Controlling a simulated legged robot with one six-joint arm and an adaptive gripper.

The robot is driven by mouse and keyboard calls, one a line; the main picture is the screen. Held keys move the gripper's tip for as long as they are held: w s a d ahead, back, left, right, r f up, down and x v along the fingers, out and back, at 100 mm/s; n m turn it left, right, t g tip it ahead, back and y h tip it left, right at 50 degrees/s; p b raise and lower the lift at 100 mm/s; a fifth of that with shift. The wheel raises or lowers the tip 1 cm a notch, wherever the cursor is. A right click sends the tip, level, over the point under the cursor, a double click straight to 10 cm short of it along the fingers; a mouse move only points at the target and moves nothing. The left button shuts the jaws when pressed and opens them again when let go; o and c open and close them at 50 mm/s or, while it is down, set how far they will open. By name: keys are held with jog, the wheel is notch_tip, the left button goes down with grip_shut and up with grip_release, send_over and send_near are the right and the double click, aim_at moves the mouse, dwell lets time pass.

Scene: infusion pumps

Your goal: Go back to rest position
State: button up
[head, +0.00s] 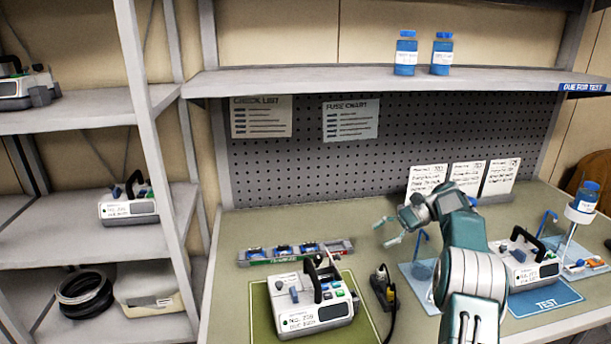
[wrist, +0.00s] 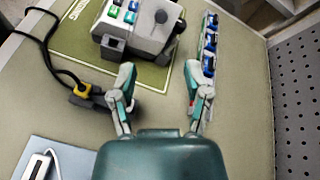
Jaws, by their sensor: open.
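My gripper (head: 388,231) is open and empty in the head view, raised above the bench between the pump on the green mat and the back pegboard. In the wrist view its two spread fingers (wrist: 161,98) have only bench surface between them. A white infusion pump (head: 308,304) with a black handle sits on the green mat (head: 262,325); it also shows at the top of the wrist view (wrist: 140,25). A second pump (head: 531,268) stands on the blue TEST mat (head: 545,303), partly hidden behind my arm.
A long tray (head: 295,252) of blue-topped parts lies behind the near pump. A black device with a yellow plug (head: 383,288) and cord lies beside the green mat. A drip stand with a blue bottle (head: 583,203) is at right. Shelving (head: 150,150) stands left. The overhead shelf (head: 330,80) holds two bottles.

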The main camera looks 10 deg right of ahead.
jog(key=s+a+r+n+t+h, duration=0.2)
jog(key=s+a+r+n+h, duration=0.35)
jog(key=s+a+r, duration=0.7)
jog(key=s+a+f+n+t+h, duration=0.2)
jog(key=s+f+n+h, duration=0.1)
jog(key=s, duration=0.8)
jog(key=s+a+f+n+t+h, duration=0.2)
jog(key=s+f+n+h, duration=0.1)
jog(key=s, duration=0.8)
jog(key=shift+f+t+h, duration=0.4)
jog(key=shift+f+h, duration=0.25)
jog(key=shift+h, duration=0.3)
jog(key=shift+s, duration=0.1)
